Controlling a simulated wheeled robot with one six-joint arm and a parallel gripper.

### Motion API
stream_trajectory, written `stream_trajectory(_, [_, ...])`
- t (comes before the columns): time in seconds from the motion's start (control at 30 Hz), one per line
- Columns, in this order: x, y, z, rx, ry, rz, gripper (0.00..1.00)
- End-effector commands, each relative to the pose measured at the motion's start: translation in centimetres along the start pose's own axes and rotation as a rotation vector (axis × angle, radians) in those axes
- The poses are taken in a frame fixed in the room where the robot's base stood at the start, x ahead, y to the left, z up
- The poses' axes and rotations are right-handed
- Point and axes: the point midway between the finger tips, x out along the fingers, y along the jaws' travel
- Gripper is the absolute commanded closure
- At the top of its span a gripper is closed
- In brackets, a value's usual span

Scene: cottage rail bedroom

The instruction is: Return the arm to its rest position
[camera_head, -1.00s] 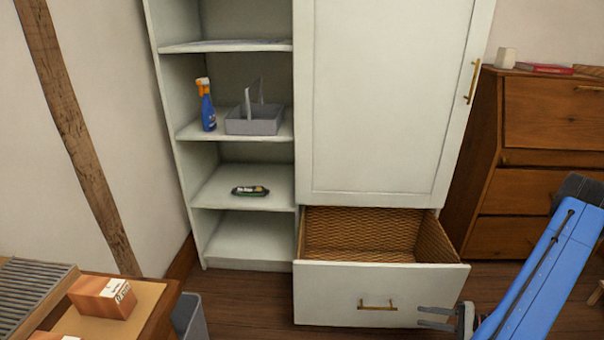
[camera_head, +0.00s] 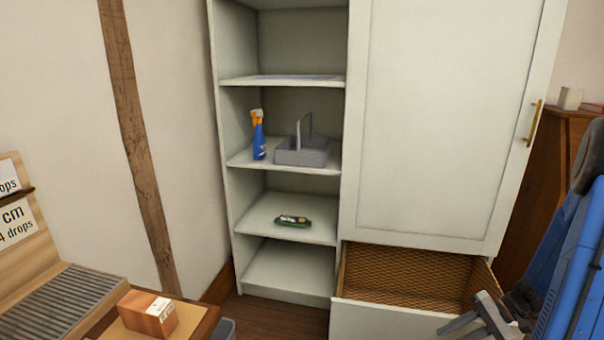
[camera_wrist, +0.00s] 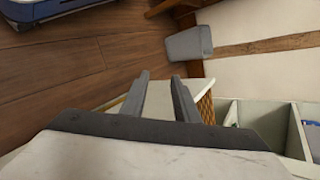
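My gripper (camera_head: 474,318) is at the lower right of the head view, in front of the open drawer (camera_head: 410,278) of the white wardrobe (camera_head: 440,120). My blue arm rises along the right edge. In the wrist view my gripper (camera_wrist: 160,88) has its two fingers spread apart with nothing between them. Behind the fingers the wrist view shows the pale drawer front and part of its woven side. The lower part of the drawer front is cut off in the head view.
Open shelves (camera_head: 288,218) hold a blue spray bottle (camera_head: 259,141), a grey caddy (camera_head: 302,152) and a small dark green item (camera_head: 293,221). A wooden desk with a cardboard box (camera_head: 147,314) is at lower left. A grey bin (camera_wrist: 188,44) stands by the wall. Floor (camera_wrist: 75,65) lies clear beside it.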

Motion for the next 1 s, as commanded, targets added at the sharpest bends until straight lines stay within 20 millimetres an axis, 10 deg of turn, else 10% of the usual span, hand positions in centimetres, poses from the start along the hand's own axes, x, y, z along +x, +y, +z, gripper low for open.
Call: stream_trajectory(1.0, [-0.1, -12.9, 16.4, -0.375, 0.16, 0.599, 0.72])
